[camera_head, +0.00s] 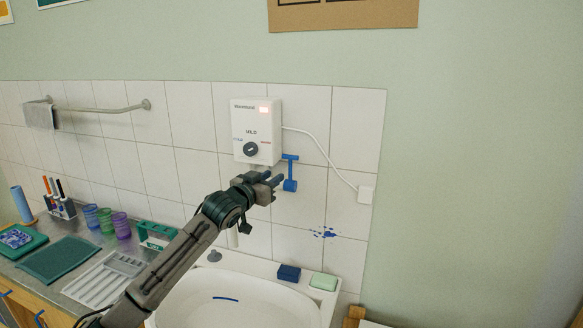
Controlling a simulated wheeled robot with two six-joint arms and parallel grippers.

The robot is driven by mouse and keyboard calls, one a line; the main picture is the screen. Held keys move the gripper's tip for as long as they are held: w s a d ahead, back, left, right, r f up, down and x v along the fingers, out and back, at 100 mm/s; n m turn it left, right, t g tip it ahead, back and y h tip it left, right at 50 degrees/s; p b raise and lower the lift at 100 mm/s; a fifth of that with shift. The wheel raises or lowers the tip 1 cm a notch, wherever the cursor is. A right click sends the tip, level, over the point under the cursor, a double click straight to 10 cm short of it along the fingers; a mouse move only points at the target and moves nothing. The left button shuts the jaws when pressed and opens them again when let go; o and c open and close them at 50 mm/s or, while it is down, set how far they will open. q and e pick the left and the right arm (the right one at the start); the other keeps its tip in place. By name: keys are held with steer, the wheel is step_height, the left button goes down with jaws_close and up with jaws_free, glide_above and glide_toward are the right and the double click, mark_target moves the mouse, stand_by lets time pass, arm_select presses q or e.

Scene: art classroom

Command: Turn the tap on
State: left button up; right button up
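A white water heater box (256,119) with a dark round knob (250,149) and a small lit panel hangs on the tiled wall above a white sink (245,302). The tap below the box is mostly hidden behind my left gripper and arm; a pale piece (232,237) shows beneath them. A blue T-shaped piece (290,172) is at the wall just right of the gripper; I cannot tell if it belongs to the tap. My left gripper (276,181) is just below the box. Its finger gap is unclear, and contact cannot be told. My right gripper is not in view.
A blue sponge (289,273) and a pale green one (323,281) lie on the sink's back rim. A white cable runs from the box to a socket (365,194). Cups (121,226), a pen holder and a drying tray (108,281) stand on the left counter.

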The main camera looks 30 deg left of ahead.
mark_target(290, 180)
arm_select(q)
steer(key=w+p, duration=0.4)
steer(key=w, duration=0.5)
steer(key=shift+w+a, duration=0.1)
steer(key=shift+a, duration=0.05)
steer(key=shift+w+f, duration=0.15)
steer(key=shift+w, duration=0.55)
jaws_close()
